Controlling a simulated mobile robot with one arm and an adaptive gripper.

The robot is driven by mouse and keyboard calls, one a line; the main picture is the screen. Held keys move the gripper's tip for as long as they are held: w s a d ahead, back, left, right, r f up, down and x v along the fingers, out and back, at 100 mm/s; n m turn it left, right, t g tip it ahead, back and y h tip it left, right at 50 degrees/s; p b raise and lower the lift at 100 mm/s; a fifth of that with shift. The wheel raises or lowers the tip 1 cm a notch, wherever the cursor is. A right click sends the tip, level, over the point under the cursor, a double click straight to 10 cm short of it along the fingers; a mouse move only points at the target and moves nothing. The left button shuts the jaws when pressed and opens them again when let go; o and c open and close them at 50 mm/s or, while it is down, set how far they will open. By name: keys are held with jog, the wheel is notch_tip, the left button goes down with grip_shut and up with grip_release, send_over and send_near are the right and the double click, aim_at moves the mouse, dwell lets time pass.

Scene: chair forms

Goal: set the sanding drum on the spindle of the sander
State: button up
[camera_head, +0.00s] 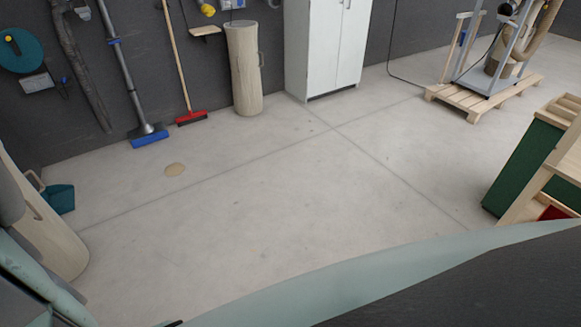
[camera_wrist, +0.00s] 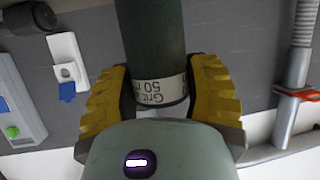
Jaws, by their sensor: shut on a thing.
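The sanding drum (camera_wrist: 153,40), a dark green cylinder with a pale printed label band reading "Grit" and "50", stands between the yellow pads of my gripper (camera_wrist: 161,82) in the wrist view. The gripper is shut on it. I cannot make out the sander's spindle in either view. The gripper and drum do not show in the head view.
In the head view, a white cabinet (camera_head: 326,45) stands by the dark wall. A machine on a wooden pallet (camera_head: 486,97) is at upper right. A green-sided wooden bench (camera_head: 525,165) is at right. A teal dustpan (camera_head: 59,198) lies left. The middle floor is clear.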

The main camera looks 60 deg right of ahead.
jog(key=shift+w+d+f+b, duration=0.1)
jog(key=shift+f+b, duration=0.4)
jog(key=shift+f, duration=0.95)
jog(key=shift+f+b, duration=0.75)
jog(key=shift+b, duration=0.35)
jog(key=shift+b, duration=0.5)
jog(key=shift+f+b, duration=0.8)
jog(key=shift+b, duration=0.2)
jog(key=o, duration=1.3)
jog(key=shift+o, duration=0.2)
